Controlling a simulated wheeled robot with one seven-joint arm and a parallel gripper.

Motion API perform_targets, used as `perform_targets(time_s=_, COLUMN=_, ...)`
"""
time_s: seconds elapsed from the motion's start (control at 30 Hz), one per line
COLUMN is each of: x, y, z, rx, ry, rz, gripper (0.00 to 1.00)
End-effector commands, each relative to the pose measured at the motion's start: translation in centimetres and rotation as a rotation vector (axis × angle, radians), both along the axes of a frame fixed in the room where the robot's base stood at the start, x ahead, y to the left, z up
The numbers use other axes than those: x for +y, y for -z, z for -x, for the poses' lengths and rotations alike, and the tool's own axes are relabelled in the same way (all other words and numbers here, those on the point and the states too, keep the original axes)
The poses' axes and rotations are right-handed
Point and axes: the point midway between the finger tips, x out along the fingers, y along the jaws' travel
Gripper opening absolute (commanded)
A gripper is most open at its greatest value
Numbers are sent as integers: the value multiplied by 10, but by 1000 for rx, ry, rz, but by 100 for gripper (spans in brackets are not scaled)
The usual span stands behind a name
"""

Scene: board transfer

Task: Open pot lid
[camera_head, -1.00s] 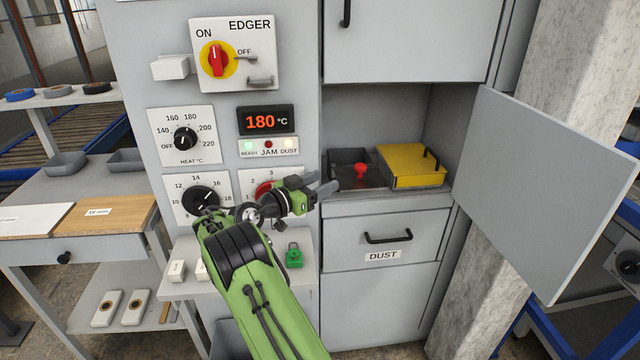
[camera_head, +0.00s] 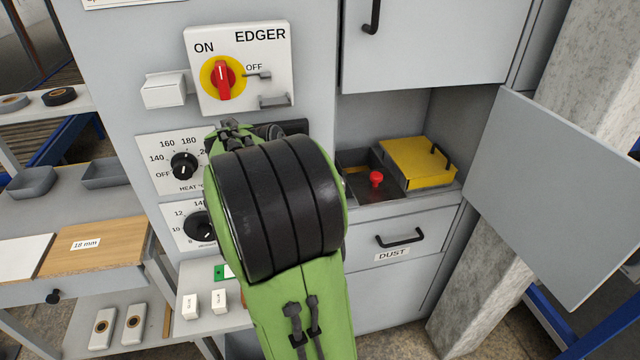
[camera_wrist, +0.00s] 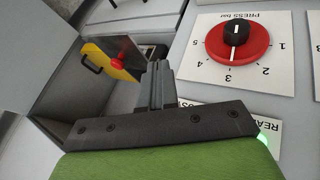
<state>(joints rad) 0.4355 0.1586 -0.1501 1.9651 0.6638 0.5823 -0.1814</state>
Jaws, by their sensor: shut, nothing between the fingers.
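A yellow lid-like block (camera_head: 415,162) with a black handle (camera_head: 440,155) sits in the open recess of the grey machine, at the right. Beside it, to its left, is a dark flat area with a red knob (camera_head: 376,178). I cannot tell which part is the pot lid. My gripper (camera_wrist: 157,72) is shut and empty, apart from both. In the head view my own arm hides its fingers.
A grey door (camera_head: 560,190) stands open to the right of the recess. Below is a drawer marked DUST (camera_head: 385,240). The edger switch (camera_head: 222,78) and heat dial (camera_head: 184,166) are on the panel to the left. A red press dial (camera_wrist: 238,45) is close by in the wrist view.

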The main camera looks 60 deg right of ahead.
Motion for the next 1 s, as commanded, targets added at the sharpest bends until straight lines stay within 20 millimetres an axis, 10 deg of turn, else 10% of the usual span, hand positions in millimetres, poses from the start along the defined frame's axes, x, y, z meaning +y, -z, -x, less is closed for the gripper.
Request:
perform_targets(time_s=0.5, x=-60, y=84, z=8, rx=2, ry=4, rz=0, gripper=0)
perform_targets(time_s=1.0, x=-88, y=80, z=35, rx=-1, ry=0, rz=3, gripper=0)
